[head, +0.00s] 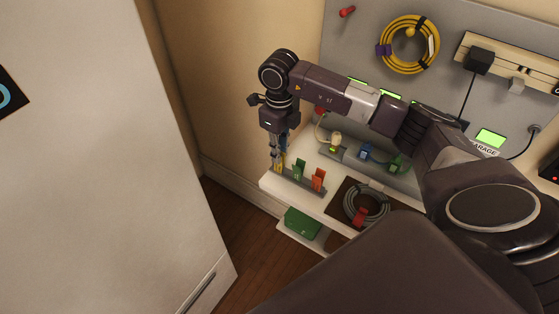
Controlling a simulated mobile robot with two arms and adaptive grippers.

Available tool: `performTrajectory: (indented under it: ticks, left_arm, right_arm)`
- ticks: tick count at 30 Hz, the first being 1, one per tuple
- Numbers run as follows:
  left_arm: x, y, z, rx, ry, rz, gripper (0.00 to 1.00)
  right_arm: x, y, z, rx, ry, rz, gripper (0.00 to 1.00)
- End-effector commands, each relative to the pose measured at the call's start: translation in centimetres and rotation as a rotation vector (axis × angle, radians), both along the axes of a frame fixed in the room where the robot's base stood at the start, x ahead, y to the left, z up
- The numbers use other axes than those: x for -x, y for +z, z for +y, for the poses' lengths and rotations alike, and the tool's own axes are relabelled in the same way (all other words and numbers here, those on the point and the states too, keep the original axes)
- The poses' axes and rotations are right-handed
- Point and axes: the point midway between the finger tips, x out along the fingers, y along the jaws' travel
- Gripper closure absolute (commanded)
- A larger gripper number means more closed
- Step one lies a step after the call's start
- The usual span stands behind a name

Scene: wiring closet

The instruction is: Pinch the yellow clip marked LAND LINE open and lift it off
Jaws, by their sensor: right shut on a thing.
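My right gripper (278,158) points down over the left end of a grey rail (312,187) on the white shelf. It is shut on a yellow clip (282,166), which is mostly hidden by the fingers and appears to be at the rail. Another yellow clip (336,143) stands further back on a white cable at the board's foot. No LAND LINE marking is readable on either one. My left gripper is not in view.
A green clip (299,169) and an orange clip (318,180) stand close right of the gripper. Blue (364,152) and green (396,163) clips sit behind. A grey cable coil (366,205) lies on the shelf. A white cabinet (100,160) stands left.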

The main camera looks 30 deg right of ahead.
Motion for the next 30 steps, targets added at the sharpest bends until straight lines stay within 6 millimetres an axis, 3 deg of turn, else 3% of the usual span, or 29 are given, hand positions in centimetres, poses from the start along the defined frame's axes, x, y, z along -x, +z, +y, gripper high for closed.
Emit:
performTrajectory:
  ticks: [22,30]
  left_arm:
    - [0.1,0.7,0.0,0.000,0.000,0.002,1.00]
    - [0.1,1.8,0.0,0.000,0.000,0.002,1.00]
  right_arm:
    - [0.0,1.4,0.0,0.000,0.000,0.000,0.98]
    - [0.0,3.2,0.0,0.000,0.000,-0.002,0.98]
